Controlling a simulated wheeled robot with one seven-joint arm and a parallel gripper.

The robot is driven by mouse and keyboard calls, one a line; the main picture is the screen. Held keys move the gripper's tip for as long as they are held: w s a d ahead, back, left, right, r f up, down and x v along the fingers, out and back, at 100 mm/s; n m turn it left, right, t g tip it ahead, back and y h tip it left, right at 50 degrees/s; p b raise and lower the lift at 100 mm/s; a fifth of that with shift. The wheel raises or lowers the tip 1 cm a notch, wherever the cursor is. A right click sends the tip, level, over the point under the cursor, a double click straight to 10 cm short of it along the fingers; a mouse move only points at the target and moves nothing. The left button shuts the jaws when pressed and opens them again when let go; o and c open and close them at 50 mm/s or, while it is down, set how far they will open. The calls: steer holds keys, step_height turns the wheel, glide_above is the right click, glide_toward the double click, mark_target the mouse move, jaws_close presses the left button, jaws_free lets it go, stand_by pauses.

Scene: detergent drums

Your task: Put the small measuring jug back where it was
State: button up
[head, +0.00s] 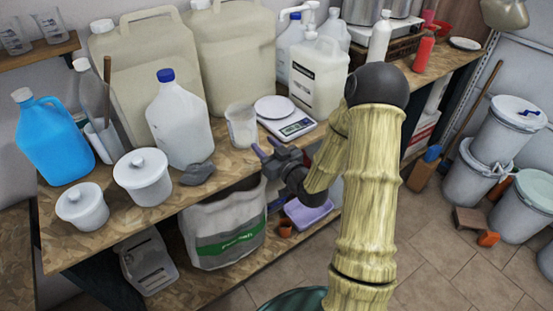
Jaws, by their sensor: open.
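A small translucent measuring jug (241,126) stands upright on the wooden bench, just left of the digital scale. My gripper (267,149) is at the bench's front edge, to the right of the jug and nearer the camera. Its purple-tipped fingers are apart with nothing seen between them. A small gap seems to show between the fingers and the jug, but the depth is hard to judge.
The white scale (286,118) stands behind my gripper. A blue-capped jug (180,122), a grey lump (197,174) and a lidded white pot (143,177) stand to the left. Large canisters (236,50) stand behind. Two clear jugs sit on the upper-left shelf (40,54).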

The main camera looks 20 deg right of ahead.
steer(key=b+v, duration=0.1)
steer(key=v, duration=0.4)
steer(key=shift+s+d, duration=0.1)
steer(key=shift+s, duration=0.2)
steer(key=s+a+m+g+h, duration=0.1)
steer(key=s+a+g+h, duration=0.1)
steer(key=s+g, duration=0.5)
steer(key=s+a+f+m+g+h, duration=0.1)
steer(key=s+m+g+h, duration=0.1)
steer(key=s+g, duration=0.5)
steer(key=s+h, duration=0.1)
steer(key=s, duration=0.3)
steer(key=shift+a+m+g+h, duration=0.3)
steer(key=shift+a, duration=0.1)
